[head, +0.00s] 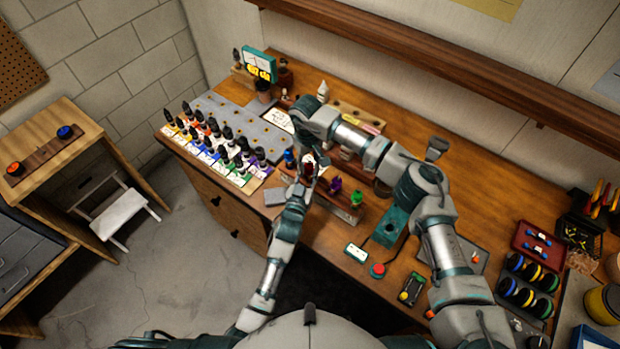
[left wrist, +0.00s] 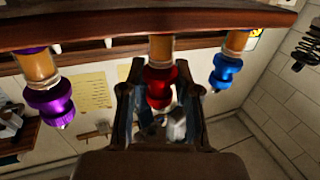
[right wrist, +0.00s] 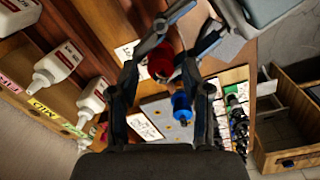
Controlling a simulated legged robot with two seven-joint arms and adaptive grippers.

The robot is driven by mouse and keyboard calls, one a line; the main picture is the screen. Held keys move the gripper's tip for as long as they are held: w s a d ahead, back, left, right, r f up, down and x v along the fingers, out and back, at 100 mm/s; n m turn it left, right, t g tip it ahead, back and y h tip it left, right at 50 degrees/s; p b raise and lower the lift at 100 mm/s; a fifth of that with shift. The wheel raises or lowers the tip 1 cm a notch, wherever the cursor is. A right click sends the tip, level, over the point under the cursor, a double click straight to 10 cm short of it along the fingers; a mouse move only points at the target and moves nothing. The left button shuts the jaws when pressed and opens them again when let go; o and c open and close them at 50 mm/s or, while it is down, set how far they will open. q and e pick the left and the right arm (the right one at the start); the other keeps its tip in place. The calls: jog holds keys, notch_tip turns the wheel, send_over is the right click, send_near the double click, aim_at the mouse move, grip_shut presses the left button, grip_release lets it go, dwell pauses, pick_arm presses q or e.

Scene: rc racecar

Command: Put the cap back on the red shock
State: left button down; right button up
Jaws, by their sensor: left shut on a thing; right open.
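The red shock (left wrist: 160,88) stands in a wooden rack (left wrist: 100,28) between the purple shock (left wrist: 52,102) and the blue shock (left wrist: 226,70). My left gripper (head: 306,170) is shut on the red shock from the front; its fingers flank the red body in the left wrist view. My right gripper (head: 312,150) is over the same shock, pointing down. In the right wrist view its open fingers lie either side of the red top (right wrist: 160,66), with the blue shock (right wrist: 182,104) beyond. I cannot make out a separate cap; the grippers partly hide the red shock.
A green shock (head: 357,197) stands at the rack's right end. Many dropper bottles (head: 215,140) stand on the left of the bench. White bottles (right wrist: 55,62) stand close behind the rack. A teal block (head: 390,226) and a red button (head: 377,270) lie to the right.

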jog(key=shift+f, duration=0.25)
grip_shut()
jog(key=m, duration=0.5)
dwell(1.1)
jog(key=shift+o, duration=0.4)
grip_release()
